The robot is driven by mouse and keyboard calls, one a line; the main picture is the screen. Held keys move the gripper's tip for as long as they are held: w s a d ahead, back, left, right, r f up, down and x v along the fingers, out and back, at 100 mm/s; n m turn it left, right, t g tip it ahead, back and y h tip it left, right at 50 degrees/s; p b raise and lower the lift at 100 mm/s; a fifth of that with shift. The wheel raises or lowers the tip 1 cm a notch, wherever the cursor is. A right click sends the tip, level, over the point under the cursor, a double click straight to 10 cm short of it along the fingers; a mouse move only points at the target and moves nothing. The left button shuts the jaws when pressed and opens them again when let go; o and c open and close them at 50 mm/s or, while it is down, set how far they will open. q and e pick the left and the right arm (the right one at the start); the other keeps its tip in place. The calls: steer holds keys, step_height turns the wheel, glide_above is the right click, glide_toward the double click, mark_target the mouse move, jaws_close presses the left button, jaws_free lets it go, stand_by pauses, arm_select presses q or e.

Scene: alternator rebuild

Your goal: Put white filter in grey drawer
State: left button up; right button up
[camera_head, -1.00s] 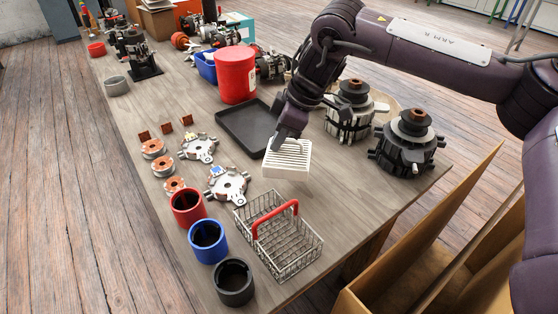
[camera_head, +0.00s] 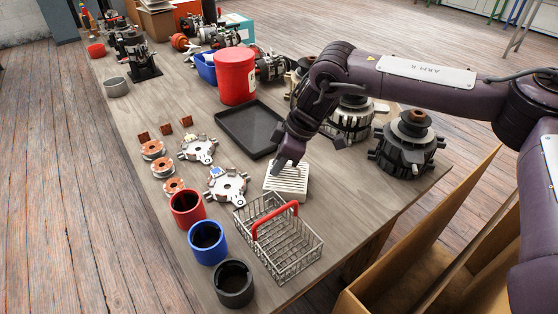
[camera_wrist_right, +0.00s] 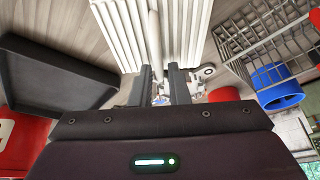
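The white filter (camera_head: 288,183), a ribbed square block, is low over the workbench beside the wire basket. I cannot tell if it rests on the bench. It also shows at the top of the right wrist view (camera_wrist_right: 110,25), with a thin upright ridge in its middle. My right gripper (camera_head: 282,164) is at the filter's top. In the right wrist view its two fingers (camera_wrist_right: 160,88) stand a little apart around the ridge's lower end; whether they grip it is unclear. My left gripper is out of view. No grey drawer can be made out clearly.
A wire basket (camera_head: 297,247) with a red handle stands just in front of the filter. A black tray (camera_head: 240,142) and red canister (camera_head: 236,92) are behind it. An alternator (camera_head: 408,150) stands at the right. Red, blue and black cups line the front left. Pale cabinets (camera_head: 462,8) stand far back.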

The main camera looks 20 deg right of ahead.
steer(key=shift+o, duration=1.1)
